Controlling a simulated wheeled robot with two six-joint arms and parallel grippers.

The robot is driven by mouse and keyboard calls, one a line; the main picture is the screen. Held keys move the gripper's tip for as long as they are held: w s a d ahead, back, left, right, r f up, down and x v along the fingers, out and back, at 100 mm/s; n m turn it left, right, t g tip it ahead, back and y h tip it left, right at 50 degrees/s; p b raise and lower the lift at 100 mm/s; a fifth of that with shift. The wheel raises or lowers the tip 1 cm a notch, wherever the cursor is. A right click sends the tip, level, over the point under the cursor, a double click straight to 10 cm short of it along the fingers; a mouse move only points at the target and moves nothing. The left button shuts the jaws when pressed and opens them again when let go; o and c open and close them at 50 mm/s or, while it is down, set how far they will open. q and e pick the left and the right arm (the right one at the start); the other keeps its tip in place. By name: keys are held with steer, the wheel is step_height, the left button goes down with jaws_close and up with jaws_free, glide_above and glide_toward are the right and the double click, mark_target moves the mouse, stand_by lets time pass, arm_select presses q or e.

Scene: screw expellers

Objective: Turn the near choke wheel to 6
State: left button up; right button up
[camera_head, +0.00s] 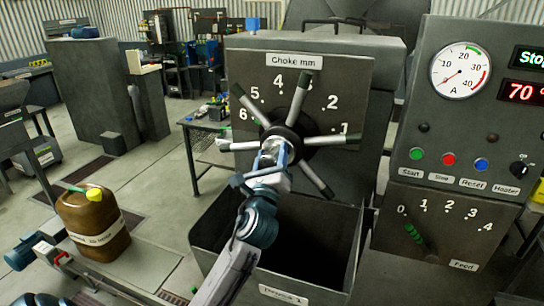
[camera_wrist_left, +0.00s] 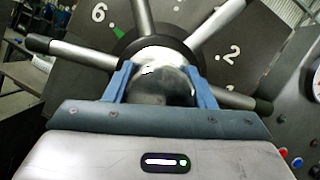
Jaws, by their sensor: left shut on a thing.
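The choke wheel (camera_head: 290,134), with a dark hub and several spokes with grips, is on the grey "Choke mm" panel (camera_head: 345,85). White numbers ring the wheel, with the 6 (camera_head: 243,113) at its left. My left gripper (camera_head: 275,150) is at the wheel's centre, covering part of the hub. In the left wrist view its blue fingers (camera_wrist_left: 165,88) are shut on the shiny round hub knob (camera_wrist_left: 165,82). A green mark (camera_wrist_left: 118,30) shows by the hub, near the 6 (camera_wrist_left: 99,12). My right gripper is in neither view.
Below the wheel is an open dark bin (camera_head: 305,232). At the right stands a control panel (camera_head: 470,135) with a gauge, buttons and a feed lever (camera_head: 415,234). A brown jerrycan (camera_head: 92,222) stands at the left.

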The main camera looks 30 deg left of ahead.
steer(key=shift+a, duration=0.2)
arm_select(q)
steer(key=o, duration=1.4)
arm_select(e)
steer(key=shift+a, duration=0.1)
arm_select(q)
steer(key=shift+s, duration=0.1)
steer(key=b+v, duration=0.3)
steer(key=v, duration=0.7)
steer(key=shift+s+d+f, duration=0.1)
steer(key=shift+s+d, duration=0.1)
steer(key=shift+s, duration=0.05)
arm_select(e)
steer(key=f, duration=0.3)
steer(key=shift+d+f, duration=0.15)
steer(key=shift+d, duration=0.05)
